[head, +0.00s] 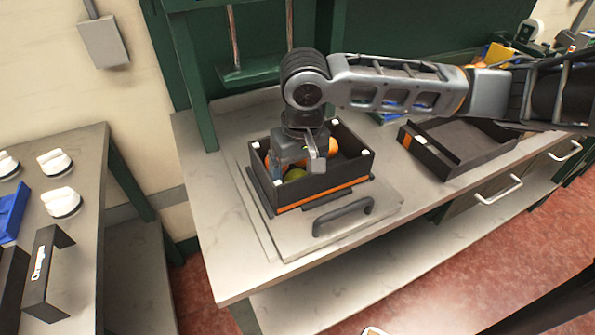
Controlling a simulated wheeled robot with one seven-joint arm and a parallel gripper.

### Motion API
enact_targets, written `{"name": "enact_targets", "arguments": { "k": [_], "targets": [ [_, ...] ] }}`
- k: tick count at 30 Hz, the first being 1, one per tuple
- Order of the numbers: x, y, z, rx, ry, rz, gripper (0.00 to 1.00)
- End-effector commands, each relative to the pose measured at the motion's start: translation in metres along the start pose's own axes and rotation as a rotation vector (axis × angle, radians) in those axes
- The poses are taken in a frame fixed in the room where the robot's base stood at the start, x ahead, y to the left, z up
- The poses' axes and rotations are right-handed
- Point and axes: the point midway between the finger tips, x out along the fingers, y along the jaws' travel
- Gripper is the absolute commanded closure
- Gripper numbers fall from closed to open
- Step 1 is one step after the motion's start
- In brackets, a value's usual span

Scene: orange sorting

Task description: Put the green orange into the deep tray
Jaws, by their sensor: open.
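A black tray (335,188) with high walls and an orange stripe stands on a board on the counter. The green orange (294,175) lies inside it, near the front wall, partly covered by my gripper. An orange-coloured orange (332,146) is also in this tray, to the right of my gripper. My gripper (297,163) points down into the tray, open, with its fingers close above or beside the green orange. I cannot tell whether they touch it. A second black tray (432,156) stands to the right, looks lower, and its visible floor is empty.
The board's dark handle (343,216) sticks up in front of the high-walled tray. My arm crosses above the counter from the right. A green frame (196,85) rises behind on the left. The counter's front left (228,262) is clear. A separate side table (95,160) stands left.

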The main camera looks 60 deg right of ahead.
Motion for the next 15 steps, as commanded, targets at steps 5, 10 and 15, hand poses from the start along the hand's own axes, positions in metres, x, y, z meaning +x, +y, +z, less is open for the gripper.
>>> {"name": "enact_targets", "arguments": {
  "k": [5, 10, 15],
  "targets": [
    [-0.013, 0.000, -0.002, -0.001, 0.002, -0.001, 0.12],
    [-0.025, 0.000, -0.003, -0.001, 0.002, -0.001, 0.12],
    [-0.038, 0.000, -0.004, -0.001, 0.001, -0.001, 0.12]
  ]
}}
